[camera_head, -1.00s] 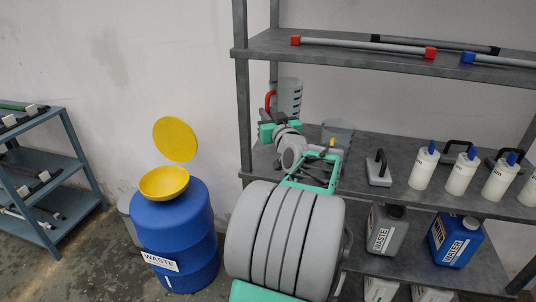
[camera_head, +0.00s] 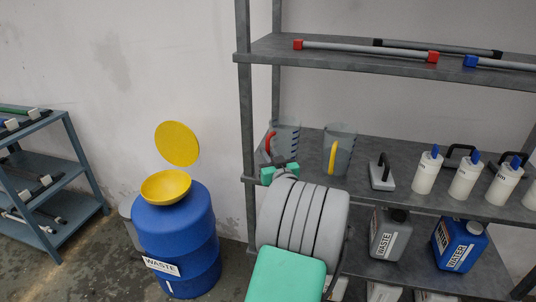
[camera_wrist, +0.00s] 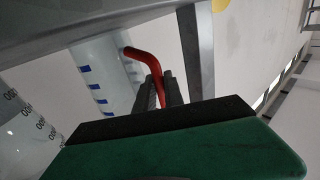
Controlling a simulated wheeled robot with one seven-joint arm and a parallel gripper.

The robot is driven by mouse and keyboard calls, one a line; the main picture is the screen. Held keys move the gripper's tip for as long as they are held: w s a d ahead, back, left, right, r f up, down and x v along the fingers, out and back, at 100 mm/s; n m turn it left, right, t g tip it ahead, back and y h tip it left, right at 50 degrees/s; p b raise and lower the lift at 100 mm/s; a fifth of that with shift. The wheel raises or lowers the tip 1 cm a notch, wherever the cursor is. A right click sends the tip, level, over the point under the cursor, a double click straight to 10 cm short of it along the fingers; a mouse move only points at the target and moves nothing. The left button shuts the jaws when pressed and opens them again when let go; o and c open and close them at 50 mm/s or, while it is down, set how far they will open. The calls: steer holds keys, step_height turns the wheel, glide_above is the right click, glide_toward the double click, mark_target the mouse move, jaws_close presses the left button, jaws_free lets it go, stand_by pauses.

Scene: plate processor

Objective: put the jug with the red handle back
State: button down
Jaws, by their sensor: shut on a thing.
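The jug with the red handle (camera_head: 287,138) is at the left end of the rack's middle shelf, a clear jug with blue marks. In the wrist view the same jug (camera_wrist: 92,68) shows with its red handle (camera_wrist: 146,62) between the dark fingers. My gripper (camera_head: 279,168) is in front of the jug, shut on the handle; its fingers also show in the wrist view (camera_wrist: 160,92). The jug looks upright and close to the shelf top; I cannot tell whether its base touches. My gripper hides its lower part.
A clear jug with a yellow handle (camera_head: 341,146) stands just right of it. A grey block with a black handle (camera_head: 382,174) and several white bottles (camera_head: 427,170) follow. A rack post (camera_head: 246,100) is close on the left; the upper shelf (camera_head: 350,62) is overhead.

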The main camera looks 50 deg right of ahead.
steer(key=shift+f, duration=0.15)
steer(key=c, duration=1.4)
jaws_free()
steer(key=shift+c, duration=0.2)
steer(key=b+v, duration=0.2)
steer(key=v, duration=1)
steer(key=w+a+f+n+g+y, duration=0.2)
steer(key=w+a+f+y, duration=0.15)
steer(key=a, duration=0.45)
steer(key=w+a+f+n+g+y, duration=0.1)
steer(key=w+a+f+n+y, duration=0.15)
steer(key=w+a, duration=0.45)
steer(key=w+a+f+n+g+y, duration=0.2)
steer(key=a+f+y, duration=0.2)
steer(key=a, duration=0.6)
steer(key=s+a+f+g, duration=0.3)
steer(key=s+a+g, duration=0.5)
steer(key=s+a, duration=0.6)
steer(key=shift+a, duration=1.2)
